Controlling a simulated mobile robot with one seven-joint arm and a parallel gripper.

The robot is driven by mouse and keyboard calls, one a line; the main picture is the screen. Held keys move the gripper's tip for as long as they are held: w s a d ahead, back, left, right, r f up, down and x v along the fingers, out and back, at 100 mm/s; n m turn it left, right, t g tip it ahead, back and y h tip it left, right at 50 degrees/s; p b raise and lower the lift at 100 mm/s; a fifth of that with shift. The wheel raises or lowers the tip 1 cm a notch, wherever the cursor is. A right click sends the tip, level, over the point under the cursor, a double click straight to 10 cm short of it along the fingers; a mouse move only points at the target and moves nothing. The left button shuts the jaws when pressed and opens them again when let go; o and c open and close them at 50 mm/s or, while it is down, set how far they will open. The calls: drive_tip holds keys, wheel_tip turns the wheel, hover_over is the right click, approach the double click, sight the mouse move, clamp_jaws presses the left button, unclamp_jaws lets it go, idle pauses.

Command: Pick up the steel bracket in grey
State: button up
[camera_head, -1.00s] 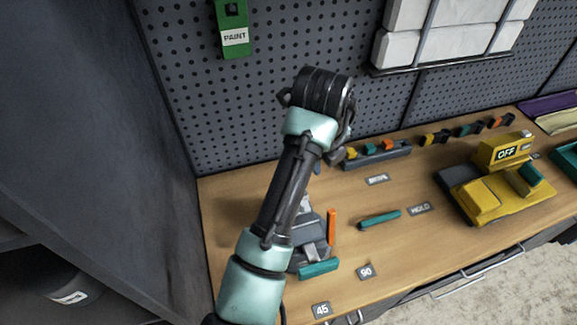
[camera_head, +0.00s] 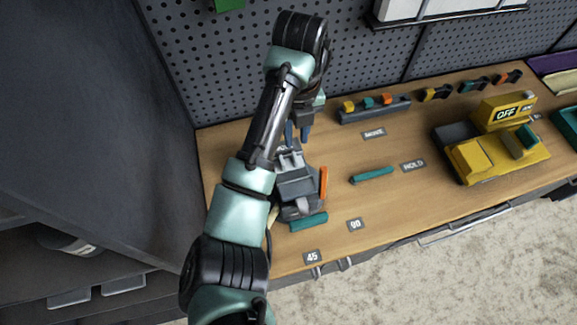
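A grey fixture (camera_head: 297,188) stands on the wooden bench, with an orange bar on its right side and a teal bar at its front. A lighter grey metal piece (camera_head: 290,160) shows at its top. It may be the steel bracket, but I cannot tell it clearly from the fixture. My gripper (camera_head: 297,134) points down just behind and above the fixture. Its two bluish fingers look apart, with nothing visible between them. My arm covers the fixture's left side.
A teal bar (camera_head: 372,175) lies near the HOLD label. A grey rack (camera_head: 373,112) with coloured blocks stands at the back. A yellow machine (camera_head: 485,150) marked OFF is at right. The pegboard (camera_head: 370,60) rises close behind my gripper. Bench between is clear.

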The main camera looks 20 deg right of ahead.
sight(295, 156)
drive_tip(key=shift+f+b, duration=2.65)
drive_tip(key=shift+f, duration=0.85)
drive_tip(key=shift+r, duration=0.1)
clamp_jaws()
